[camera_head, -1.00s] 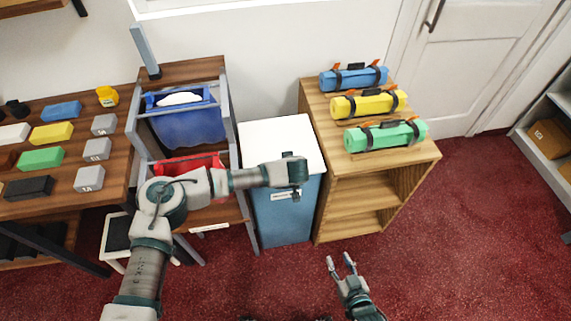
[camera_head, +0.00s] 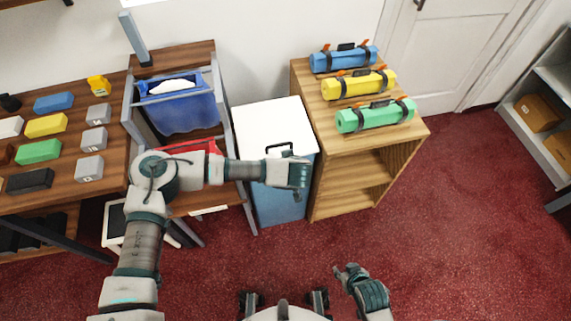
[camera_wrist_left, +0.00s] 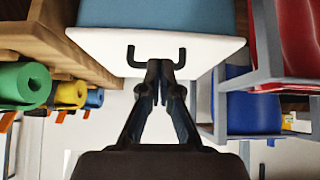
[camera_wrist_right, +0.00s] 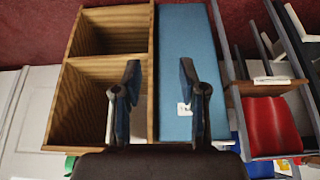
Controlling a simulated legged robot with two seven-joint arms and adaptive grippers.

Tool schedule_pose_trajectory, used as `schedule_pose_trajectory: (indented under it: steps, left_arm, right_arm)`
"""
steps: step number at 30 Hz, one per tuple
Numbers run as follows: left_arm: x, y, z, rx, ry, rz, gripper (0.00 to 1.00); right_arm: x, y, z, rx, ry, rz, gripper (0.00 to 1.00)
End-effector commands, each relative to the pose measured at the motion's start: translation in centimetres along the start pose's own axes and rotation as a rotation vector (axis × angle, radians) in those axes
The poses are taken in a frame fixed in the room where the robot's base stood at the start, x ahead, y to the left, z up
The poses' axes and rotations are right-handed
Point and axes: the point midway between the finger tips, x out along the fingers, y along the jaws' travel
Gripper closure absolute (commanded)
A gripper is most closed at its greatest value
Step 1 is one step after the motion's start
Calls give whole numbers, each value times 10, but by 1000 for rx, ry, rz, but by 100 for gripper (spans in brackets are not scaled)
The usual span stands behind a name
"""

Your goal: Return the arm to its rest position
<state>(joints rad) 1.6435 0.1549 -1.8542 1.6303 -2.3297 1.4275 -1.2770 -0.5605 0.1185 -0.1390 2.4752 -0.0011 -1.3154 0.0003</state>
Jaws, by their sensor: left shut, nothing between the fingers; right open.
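My left arm reaches in from the left. Its gripper (camera_head: 299,180) is over the front edge of the white-topped blue cabinet (camera_head: 280,205). In the left wrist view the left gripper (camera_wrist_left: 160,78) is shut and empty, its tips overlapping the cabinet's dark handle (camera_wrist_left: 140,58) in the picture; I cannot tell whether they touch. My right gripper (camera_head: 345,270) is low over the red floor, in front of the wooden shelf and apart from it. In the right wrist view the right gripper (camera_wrist_right: 160,85) is open with nothing between its fingers.
A wooden shelf (camera_head: 375,145) holds blue, yellow and green rolls. A rack (camera_head: 130,100) with blue (camera_head: 185,112) and red bins stands behind my left arm. A table with coloured blocks (camera_head: 15,200) is at left. Red carpet (camera_head: 440,230) at right is clear.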

Motion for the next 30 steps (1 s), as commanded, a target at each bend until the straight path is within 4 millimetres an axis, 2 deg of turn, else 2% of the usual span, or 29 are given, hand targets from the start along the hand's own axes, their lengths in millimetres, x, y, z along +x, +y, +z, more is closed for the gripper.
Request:
schedule_pose_trajectory:
  steps: [3, 11, 14, 17, 19, 21, 23, 25, 26, 27, 28, 29, 30]
  left_arm:
    - [-6, 0, 9, 1, 0, 2, 100]
    - [-7, -1, 12, -1, 1, 1, 100]
    - [-8, 3, 19, -16, -30, 15, 100]
    - [-12, 19, 50, -84, -159, 69, 100]
    - [-23, 40, 88, -179, -325, 132, 100]
    - [-45, 68, 129, -324, -548, 206, 100]
    - [-74, 95, 161, -486, -775, 267, 100]
    - [-117, 128, 183, -722, -1072, 324, 100]
    - [-138, 142, 186, -845, -1213, 342, 100]
    - [-162, 158, 182, -1018, -1397, 354, 100]
    - [-176, 168, 173, -1152, -1532, 356, 100]
    - [-188, 175, 161, -1291, -1663, 351, 100]
    - [-196, 181, 141, -1486, -1831, 335, 100]
  right_arm:
    - [-1, 1, 3, 0, -16, 1, 58]
    - [0, 1, 4, 0, -23, 1, 58]
    - [0, 0, 4, 0, -24, 2, 58]
    - [5, 0, 7, 0, -32, 2, 58]
    - [11, 0, 9, 0, -40, 2, 58]
    - [20, 1, 13, -1, -53, 2, 58]
    - [29, 0, 18, -1, -67, 2, 58]
    - [40, 0, 25, -2, -85, 3, 58]
    - [46, 1, 28, -2, -92, 3, 58]
    - [53, 1, 33, -3, -105, 3, 58]
    - [58, 0, 37, -3, -113, 3, 58]
    - [63, 0, 42, -3, -122, 3, 58]
    - [70, 0, 47, -3, -133, 3, 58]
